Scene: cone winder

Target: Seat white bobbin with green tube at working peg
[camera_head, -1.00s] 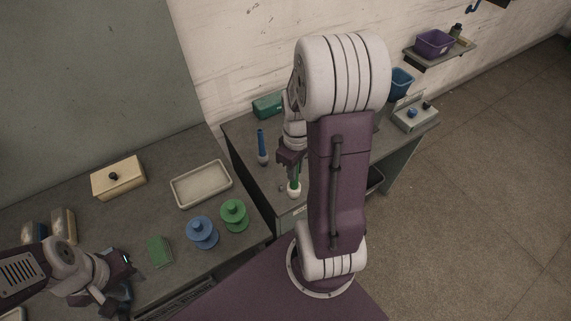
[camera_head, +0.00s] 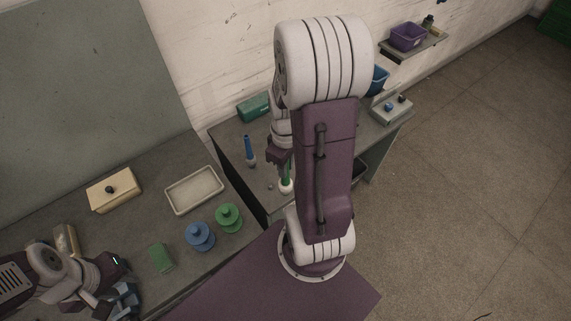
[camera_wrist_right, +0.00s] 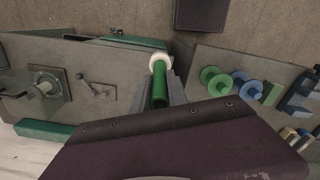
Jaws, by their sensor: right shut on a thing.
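The white bobbin with the green tube (camera_head: 286,185) hangs from my right gripper (camera_head: 281,162) above the front part of the far workbench. In the right wrist view, my right gripper (camera_wrist_right: 159,94) is shut on the green tube (camera_wrist_right: 159,90), with the white bobbin end (camera_wrist_right: 160,62) beyond the fingertips. To the left there, apart from the bobbin, a plate carries a round disc with a short pale-green peg (camera_wrist_right: 44,87). I cannot tell whether this is the working peg. My left gripper (camera_head: 125,287) is low over the near bench, and its jaws are unclear.
A green box (camera_head: 253,107) lies behind. The near bench holds a tray (camera_head: 194,190), blue spool (camera_head: 200,237), green spool (camera_head: 229,218) and cream box (camera_head: 114,190). A lever (camera_wrist_right: 92,85) stands beside the disc.

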